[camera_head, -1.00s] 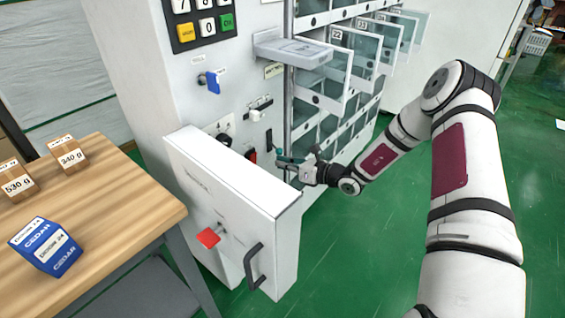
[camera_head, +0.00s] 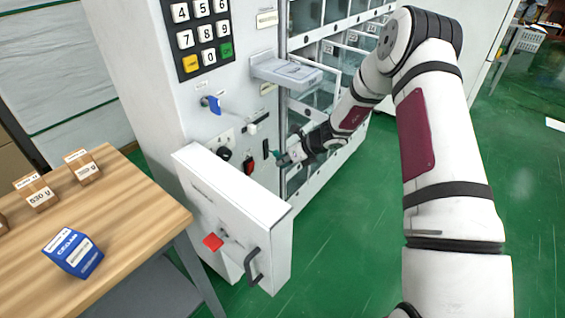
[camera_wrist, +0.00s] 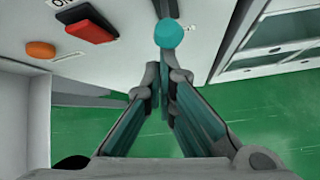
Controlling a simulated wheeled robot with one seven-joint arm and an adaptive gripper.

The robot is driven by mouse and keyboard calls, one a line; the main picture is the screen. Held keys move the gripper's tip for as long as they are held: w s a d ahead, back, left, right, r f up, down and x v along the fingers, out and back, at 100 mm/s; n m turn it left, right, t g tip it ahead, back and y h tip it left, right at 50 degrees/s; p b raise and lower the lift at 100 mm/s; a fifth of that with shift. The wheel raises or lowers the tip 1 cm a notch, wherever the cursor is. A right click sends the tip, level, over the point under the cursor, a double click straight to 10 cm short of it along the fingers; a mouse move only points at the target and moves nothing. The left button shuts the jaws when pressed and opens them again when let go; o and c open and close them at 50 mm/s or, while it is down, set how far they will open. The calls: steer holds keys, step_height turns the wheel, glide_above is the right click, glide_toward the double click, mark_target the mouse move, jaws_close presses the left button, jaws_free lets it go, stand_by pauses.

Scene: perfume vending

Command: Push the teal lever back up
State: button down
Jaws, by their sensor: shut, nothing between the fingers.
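The teal lever's round knob (camera_wrist: 168,33) shows in the wrist view, just beyond my fingertips near the white machine face. My gripper (camera_wrist: 163,76) is shut with nothing held, its two dark teal-grey fingers meeting below the knob in the picture. I cannot tell whether the fingertips touch the lever. In the head view my gripper (camera_head: 284,158) is at the machine's front, right beside a dark vertical slot (camera_head: 265,148). A small teal patch shows at its tip there, too small to tell knob from finger.
A red rocker switch (camera_wrist: 89,31) and an orange button (camera_wrist: 40,50) sit left of the lever. An open white drawer (camera_head: 225,205) with a black handle juts out below. A white ledge (camera_head: 287,73) sticks out above. Glass-fronted compartments (camera_head: 335,65) stand to the right.

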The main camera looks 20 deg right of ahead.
steer(key=shift+r+p, duration=0.3)
steer(key=shift+r, duration=0.45)
steer(key=shift+r+p, duration=0.4)
steer(key=shift+r, duration=0.3)
steer(key=shift+f, duration=0.1)
